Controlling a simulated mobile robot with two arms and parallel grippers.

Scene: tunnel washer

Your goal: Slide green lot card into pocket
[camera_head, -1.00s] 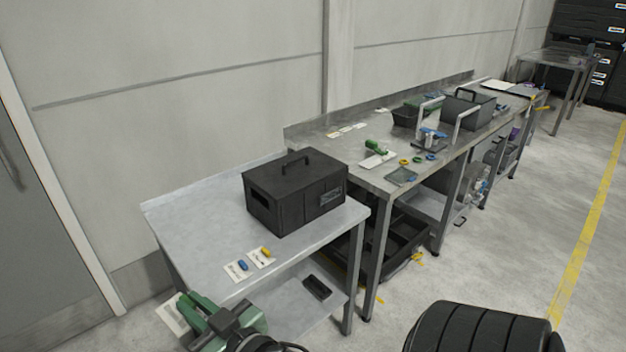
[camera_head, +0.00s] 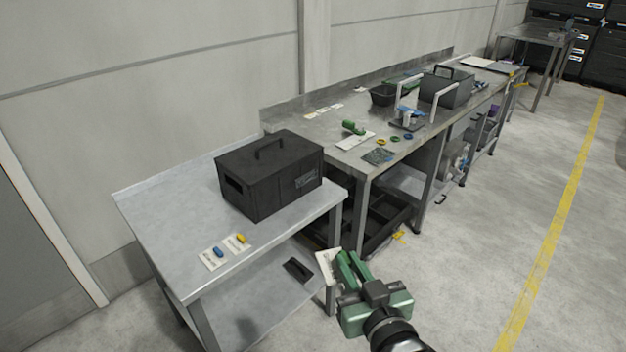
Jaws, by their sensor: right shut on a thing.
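My right gripper (camera_head: 338,262), green and grey, is at the lower middle, in front of the near table's right leg. It is shut on a pale card (camera_head: 326,268), which sticks out to the left of its fingers. Any green part of that card cannot be told apart from the green fingers. A black lidded box (camera_head: 268,172) stands on the near table, with a handle on top and a small framed label or pocket (camera_head: 307,180) on its front right. I cannot tell which of these that frame is. My left gripper is not in view.
The near table (camera_head: 165,235) holds a white card with a blue tag (camera_head: 219,252) and one with a yellow tag (camera_head: 240,239). A long bench (camera_head: 330,150) behind carries a green item (camera_head: 352,127), a grey box (camera_head: 445,88) and small parts. Floor at right is clear.

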